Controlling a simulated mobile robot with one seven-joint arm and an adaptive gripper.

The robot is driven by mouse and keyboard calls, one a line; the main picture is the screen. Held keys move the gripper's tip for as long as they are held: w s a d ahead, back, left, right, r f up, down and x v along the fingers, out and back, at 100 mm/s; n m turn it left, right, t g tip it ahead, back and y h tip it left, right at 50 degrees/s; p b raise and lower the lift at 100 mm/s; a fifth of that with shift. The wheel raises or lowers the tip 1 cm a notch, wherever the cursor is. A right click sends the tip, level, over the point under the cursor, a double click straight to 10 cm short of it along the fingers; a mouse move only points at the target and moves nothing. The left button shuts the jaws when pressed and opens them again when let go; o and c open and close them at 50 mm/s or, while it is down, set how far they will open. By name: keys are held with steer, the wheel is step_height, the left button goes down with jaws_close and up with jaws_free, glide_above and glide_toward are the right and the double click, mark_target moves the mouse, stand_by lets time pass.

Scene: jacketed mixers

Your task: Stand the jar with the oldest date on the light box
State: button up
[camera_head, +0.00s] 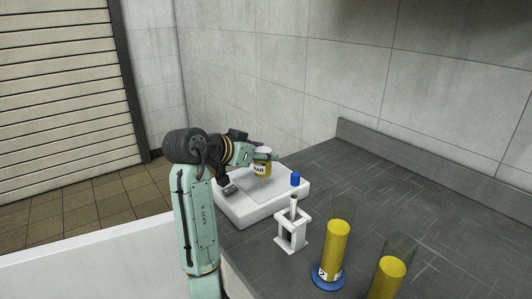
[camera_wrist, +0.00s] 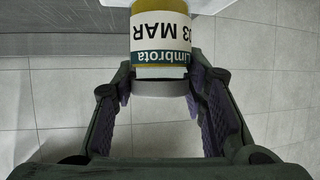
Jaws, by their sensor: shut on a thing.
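My gripper (camera_head: 262,155) is shut on a jar (camera_head: 262,167) with yellow contents and a white label. The jar also shows in the wrist view (camera_wrist: 160,30), its lid end between the finger pads of my gripper (camera_wrist: 163,95). There its label appears upside down and reads "03 MAR" and "Limbrota"; no year can be made out. In the head view the jar appears upright over the white light box (camera_head: 250,210). I cannot tell whether its base touches the top. No other dated jar can be clearly made out.
A blue-topped piece (camera_head: 295,179) is at the box's right and a small dark piece (camera_head: 230,189) at its left. A white stand (camera_head: 291,241) is in front. Two yellow cylinders (camera_head: 335,248) (camera_head: 387,280) stand lower right. The dark counter (camera_head: 420,200) is clear behind.

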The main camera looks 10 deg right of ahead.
mark_target(261, 147)
steer(key=w, duration=0.1)
steer(key=w+d, duration=0.1)
steer(key=w+p, duration=0.1)
steer(key=shift+d, duration=0.3)
steer(key=shift+w+d+f+p, duration=0.15)
steer(key=shift+f+p, duration=0.1)
steer(key=shift+f, duration=0.4)
steer(key=shift+w+f+p, duration=0.2)
steer(key=shift+f+p, duration=0.05)
steer(key=shift+f, duration=0.35)
steer(key=shift+w+d+f+p, duration=0.15)
steer(key=shift+f+p, duration=0.1)
steer(key=shift+f, duration=0.4)
steer(key=shift+a+f, duration=0.1)
steer(key=shift+f, duration=0.15)
steer(key=o, duration=1.3)
